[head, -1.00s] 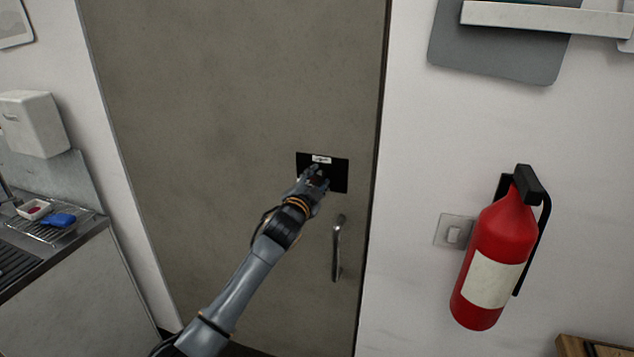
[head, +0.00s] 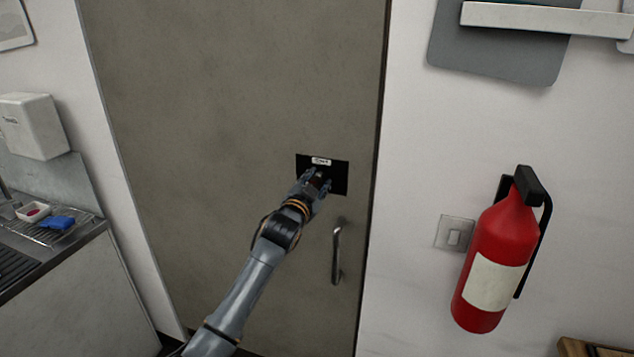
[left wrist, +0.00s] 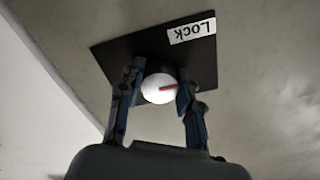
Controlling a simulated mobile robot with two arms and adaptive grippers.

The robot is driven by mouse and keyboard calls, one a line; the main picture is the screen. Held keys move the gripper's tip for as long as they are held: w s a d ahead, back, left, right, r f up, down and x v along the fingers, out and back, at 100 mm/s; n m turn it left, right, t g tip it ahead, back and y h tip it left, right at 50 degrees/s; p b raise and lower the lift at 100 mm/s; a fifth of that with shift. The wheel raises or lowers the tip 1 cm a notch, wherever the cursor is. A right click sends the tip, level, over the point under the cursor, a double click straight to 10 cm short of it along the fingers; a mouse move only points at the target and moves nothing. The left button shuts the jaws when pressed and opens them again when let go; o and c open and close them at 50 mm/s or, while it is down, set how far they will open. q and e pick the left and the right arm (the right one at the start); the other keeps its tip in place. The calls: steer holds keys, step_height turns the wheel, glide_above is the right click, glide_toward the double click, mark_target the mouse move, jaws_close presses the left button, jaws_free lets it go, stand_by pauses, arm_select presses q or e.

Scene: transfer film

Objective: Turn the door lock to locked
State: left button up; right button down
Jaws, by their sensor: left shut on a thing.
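The door lock is a round white knob (left wrist: 159,88) with a red mark, set on a black plate (head: 340,176) with a white "Lock" label (left wrist: 192,28). The plate is fixed to a grey-brown door (head: 230,100). My left gripper (head: 318,183) is at the plate. In the left wrist view its two fingers (left wrist: 160,92) stand on either side of the knob, shut on it. The red mark points toward the right finger, nearly level in that view. In the head view the gripper hides the knob. My right gripper is not in view.
A metal door handle (head: 337,252) is just below the plate. A red fire extinguisher (head: 496,250) and a light switch (head: 455,234) are on the wall at right. A counter with a rack (head: 50,235) stands at left.

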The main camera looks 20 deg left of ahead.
arm_select(q)
steer(key=o, duration=1.2)
steer(key=shift+c, duration=0.2)
steer(key=shift+s, duration=0.1)
steer(key=s, duration=1.1)
steer(key=shift+s+a, duration=0.2)
steer(key=shift+s, duration=0.2)
steer(key=shift+f, duration=0.15)
